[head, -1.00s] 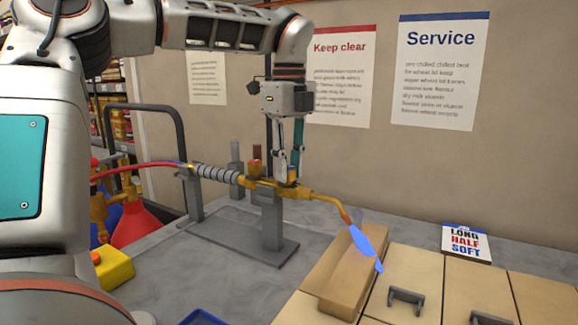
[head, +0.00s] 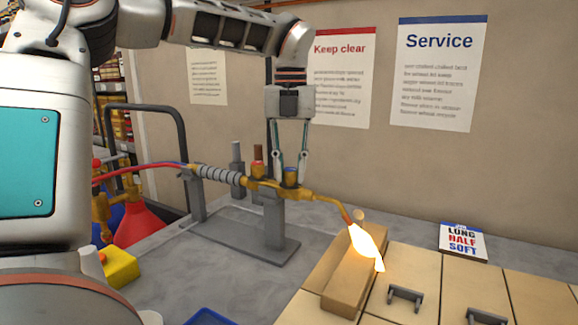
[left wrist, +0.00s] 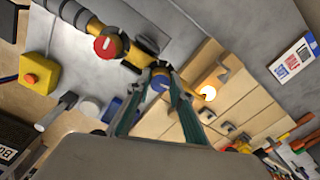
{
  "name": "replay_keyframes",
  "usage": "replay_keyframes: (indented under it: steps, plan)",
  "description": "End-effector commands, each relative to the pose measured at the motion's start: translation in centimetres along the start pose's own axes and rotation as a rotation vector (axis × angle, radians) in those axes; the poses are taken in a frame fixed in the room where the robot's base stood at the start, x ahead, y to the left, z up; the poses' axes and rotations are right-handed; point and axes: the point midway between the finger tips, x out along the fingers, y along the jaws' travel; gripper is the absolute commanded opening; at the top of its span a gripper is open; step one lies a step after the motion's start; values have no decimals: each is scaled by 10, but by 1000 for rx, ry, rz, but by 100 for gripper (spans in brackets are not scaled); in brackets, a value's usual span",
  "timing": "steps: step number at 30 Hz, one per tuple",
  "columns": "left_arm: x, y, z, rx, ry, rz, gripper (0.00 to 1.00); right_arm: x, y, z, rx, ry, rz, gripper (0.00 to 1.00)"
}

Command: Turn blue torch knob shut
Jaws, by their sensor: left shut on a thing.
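The brass torch (head: 325,196) rests in a grey stand (head: 272,225), with a bright yellow-orange flame (head: 366,247) at its tip. The blue knob (head: 290,178) sits on top of the torch body; in the left wrist view the blue knob (left wrist: 160,84) shows between the fingers. My left gripper (head: 290,176) points down from above and is shut on the blue knob, one finger on each side. The red knob (left wrist: 108,47) is beside it on the torch, free of the gripper. My right gripper is not in view.
The flame plays over a tan block (head: 346,288) in front of the torch. A red hose (head: 135,170) runs left. A yellow box with a red button (head: 120,268) stands at the left. A "LONG HALF SOFT" card (head: 463,243) lies at the right. A wall is behind.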

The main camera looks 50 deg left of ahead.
Motion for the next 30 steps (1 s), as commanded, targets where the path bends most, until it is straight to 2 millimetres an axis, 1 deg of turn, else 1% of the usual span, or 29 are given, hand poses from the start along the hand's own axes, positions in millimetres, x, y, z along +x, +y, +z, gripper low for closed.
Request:
replay_keyframes:
  steps: [4,10,18,26,27,29,30]
  plan:
    - [-1,0,0,78,-1,0,0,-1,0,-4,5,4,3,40]
    - [0,0,0,141,0,0,0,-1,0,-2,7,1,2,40]
    - [0,0,0,167,0,0,0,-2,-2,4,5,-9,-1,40]
    - [0,0,0,166,0,0,0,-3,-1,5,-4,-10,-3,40]
    - [0,0,0,166,0,0,24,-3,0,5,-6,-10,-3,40]
    - [0,0,0,166,0,0,38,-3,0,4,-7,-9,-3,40]
    - [0,0,0,166,0,0,38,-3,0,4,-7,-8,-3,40]
